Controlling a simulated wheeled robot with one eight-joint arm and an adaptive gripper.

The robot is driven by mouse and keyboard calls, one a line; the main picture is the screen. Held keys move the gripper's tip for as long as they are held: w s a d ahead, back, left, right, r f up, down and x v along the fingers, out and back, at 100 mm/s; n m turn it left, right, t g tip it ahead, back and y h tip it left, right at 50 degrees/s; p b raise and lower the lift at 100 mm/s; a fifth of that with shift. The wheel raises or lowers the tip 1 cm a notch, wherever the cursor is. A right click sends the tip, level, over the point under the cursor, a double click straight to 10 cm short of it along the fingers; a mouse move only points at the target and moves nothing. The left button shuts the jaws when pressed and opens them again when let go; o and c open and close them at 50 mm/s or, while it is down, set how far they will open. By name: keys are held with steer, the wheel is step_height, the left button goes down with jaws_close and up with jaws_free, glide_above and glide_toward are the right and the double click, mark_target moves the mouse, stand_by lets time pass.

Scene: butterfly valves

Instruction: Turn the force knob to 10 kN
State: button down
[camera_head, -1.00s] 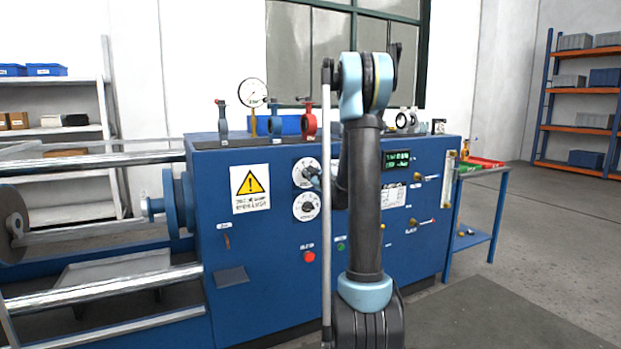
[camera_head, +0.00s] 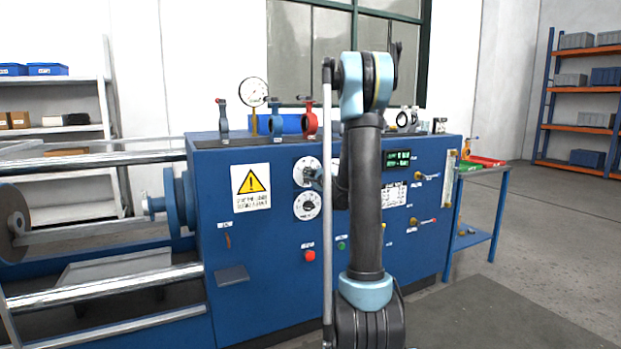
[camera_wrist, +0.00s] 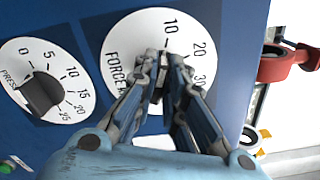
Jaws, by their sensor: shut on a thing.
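The force knob's white dial (camera_wrist: 128,38) is on the blue panel in the wrist view, marked 10, 20, 30 and "FORCE". My gripper (camera_wrist: 164,68) is shut on the dark force knob (camera_wrist: 158,95) at the dial's middle, and its fingers hide most of the knob and part of the scale. Which mark the knob points to cannot be told. In the head view the force dial (camera_head: 299,167) is the upper of two dials, and my gripper (camera_head: 312,174) reaches it from the right, partly hidden by my arm.
The pressure dial (camera_wrist: 75,72), with a black knob (camera_wrist: 42,94), sits close beside the force dial. A red valve (camera_wrist: 285,62) is at the right of the wrist view. A red button (camera_head: 309,256) and a digital display (camera_head: 397,159) are on the blue machine (camera_head: 262,290).

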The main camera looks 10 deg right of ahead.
steer(key=shift+s+a+f, duration=0.1)
steer(key=shift+a, duration=0.05)
steer(key=c, duration=1.7)
jaws_free()
steer(key=shift+o, duration=0.2)
steer(key=v, duration=1.1)
steer(key=shift+s, duration=0.35)
